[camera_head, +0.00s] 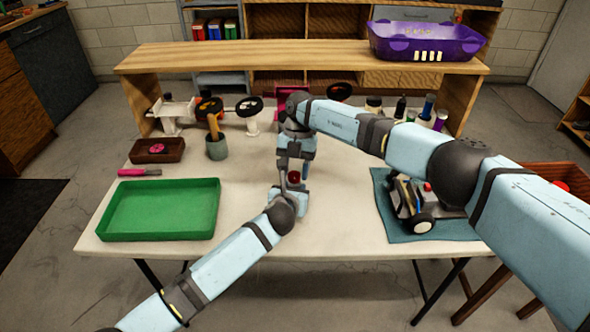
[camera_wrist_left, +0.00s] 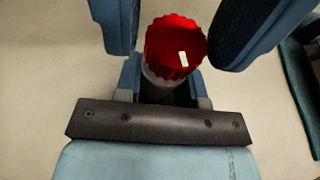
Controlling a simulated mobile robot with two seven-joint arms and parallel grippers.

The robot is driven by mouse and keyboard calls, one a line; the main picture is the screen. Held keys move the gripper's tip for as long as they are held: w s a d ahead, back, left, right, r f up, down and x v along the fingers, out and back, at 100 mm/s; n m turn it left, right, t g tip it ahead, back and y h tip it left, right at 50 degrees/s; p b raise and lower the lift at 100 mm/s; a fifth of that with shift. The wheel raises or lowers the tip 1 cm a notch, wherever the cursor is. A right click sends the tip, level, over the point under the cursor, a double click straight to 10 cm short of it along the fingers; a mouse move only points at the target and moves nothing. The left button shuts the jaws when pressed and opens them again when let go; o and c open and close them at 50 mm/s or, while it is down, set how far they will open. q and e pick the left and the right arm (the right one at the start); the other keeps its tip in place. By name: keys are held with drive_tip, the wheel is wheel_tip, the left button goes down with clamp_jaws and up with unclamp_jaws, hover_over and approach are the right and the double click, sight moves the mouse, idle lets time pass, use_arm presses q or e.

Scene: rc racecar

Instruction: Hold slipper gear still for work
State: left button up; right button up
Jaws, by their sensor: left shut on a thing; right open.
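The slipper gear is a red toothed cylinder (camera_wrist_left: 176,48) with a white mark and a paler lower part. In the head view it is a small red spot (camera_head: 293,176) between my two grippers, over the middle of the table. My left gripper (camera_head: 288,187) is shut on its lower part; the left wrist view shows these fingers (camera_wrist_left: 160,82) on either side of it, partly hidden. My right gripper (camera_head: 294,162) comes from above and beyond. In the left wrist view its two blue fingers (camera_wrist_left: 178,36) stand wide apart around the red part, with gaps visible.
A green tray (camera_head: 160,235) lies front left, a brown box (camera_head: 157,150) behind it. A toy car (camera_head: 422,217) stands on a teal mat (camera_head: 458,232) at right. A grey-green cup (camera_head: 217,149) holds tools. A purple bin (camera_head: 427,42) sits on the raised shelf.

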drive_tip(key=v, duration=1.2)
use_arm(q)
drive_tip(key=o, duration=1)
drive_tip(key=shift+o, duration=0.2)
drive_tip(key=shift+s, duration=0.15)
drive_tip(key=v, duration=1.1)
drive_tip(key=shift+s+a+r, duration=0.15)
drive_tip(key=shift+s, duration=0.25)
